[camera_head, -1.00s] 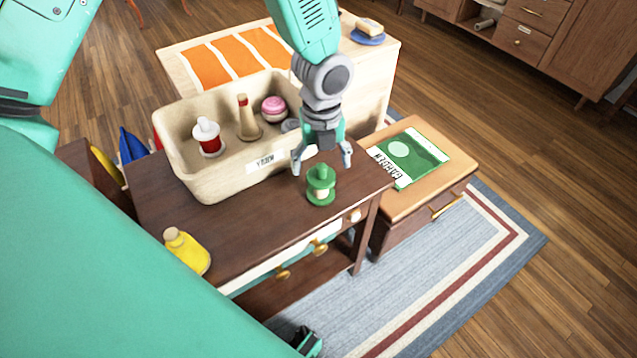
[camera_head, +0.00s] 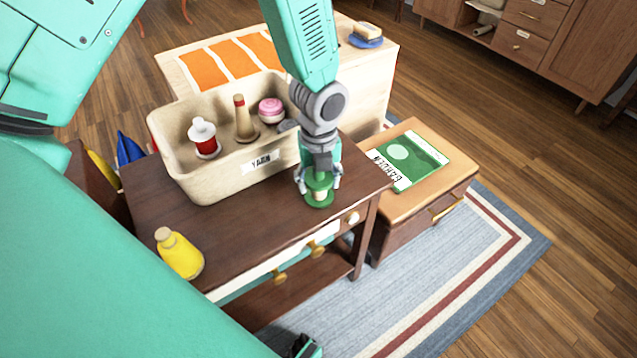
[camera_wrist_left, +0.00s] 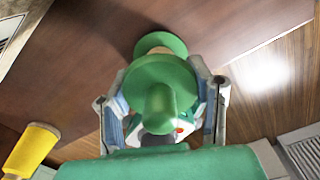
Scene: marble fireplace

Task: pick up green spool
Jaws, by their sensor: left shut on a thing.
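The green spool (camera_head: 318,192) stands at the right front part of the dark wooden table (camera_head: 240,235), just in front of the yarn bin. My left gripper (camera_head: 318,180) comes down over it from above, with one finger on each side, and is shut on it. In the left wrist view the spool (camera_wrist_left: 160,85) fills the space between the fingers (camera_wrist_left: 162,105). I cannot tell whether its base is still touching the table.
A beige bin (camera_head: 215,185) labelled YARN holds a red-and-white spool (camera_head: 204,140), a tan cone (camera_head: 244,122) and a pink spool (camera_head: 271,110). A yellow bottle-shaped item (camera_head: 180,254) stands at the table's front left. A lower stand with a green book (camera_head: 412,160) is at the right.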

